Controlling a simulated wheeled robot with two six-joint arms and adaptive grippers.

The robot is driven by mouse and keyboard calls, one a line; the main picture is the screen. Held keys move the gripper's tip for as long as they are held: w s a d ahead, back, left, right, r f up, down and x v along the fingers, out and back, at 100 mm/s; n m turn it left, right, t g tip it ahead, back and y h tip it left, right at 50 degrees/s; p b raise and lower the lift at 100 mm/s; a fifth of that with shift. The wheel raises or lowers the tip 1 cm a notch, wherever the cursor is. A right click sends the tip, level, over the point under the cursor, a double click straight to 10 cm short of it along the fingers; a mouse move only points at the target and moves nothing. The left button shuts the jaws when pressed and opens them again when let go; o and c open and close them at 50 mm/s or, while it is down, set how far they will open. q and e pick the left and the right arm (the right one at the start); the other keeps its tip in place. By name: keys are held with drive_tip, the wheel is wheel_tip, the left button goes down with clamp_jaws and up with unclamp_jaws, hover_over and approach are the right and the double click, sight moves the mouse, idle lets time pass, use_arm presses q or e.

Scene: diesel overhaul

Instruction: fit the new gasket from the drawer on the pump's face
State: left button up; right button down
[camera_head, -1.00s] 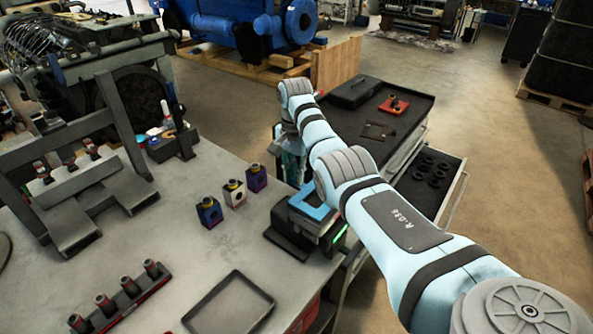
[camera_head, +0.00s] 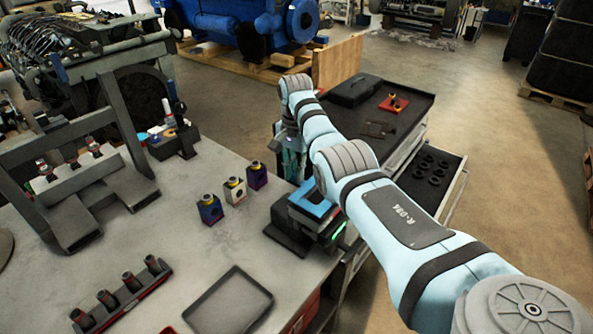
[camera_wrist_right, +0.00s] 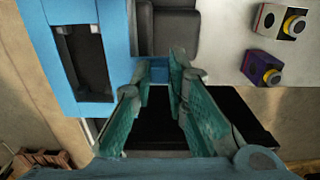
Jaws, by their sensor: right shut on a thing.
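My right gripper (camera_head: 291,160) points down over the bench's far right edge, partly hidden by its own arm. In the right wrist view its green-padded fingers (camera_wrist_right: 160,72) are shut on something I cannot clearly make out. A blue piece shows at the fingertips there. A blue frame with a dark opening (camera_head: 313,203) stands on a dark base beside the gripper; it also fills the upper left of the right wrist view (camera_wrist_right: 103,65). The open drawer (camera_head: 452,188) holds several black rings (camera_head: 429,160). I cannot tell which part is the pump. My left gripper is out of view.
Blue, white and purple blocks (camera_head: 235,190) with yellow caps stand left of the gripper. A dark empty tray (camera_head: 228,302) and a red rack (camera_head: 122,295) lie nearer. A grey steel stand (camera_head: 70,205) fills the left. A black case (camera_head: 355,90) lies on the drawer cart.

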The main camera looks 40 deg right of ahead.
drive_tip(key=shift+f, duration=0.9)
idle(0.7)
drive_tip(key=c, duration=1.5)
unclamp_jaws()
drive_tip(key=shift+w, duration=0.1)
wheel_tip(320, 180, up, 12)
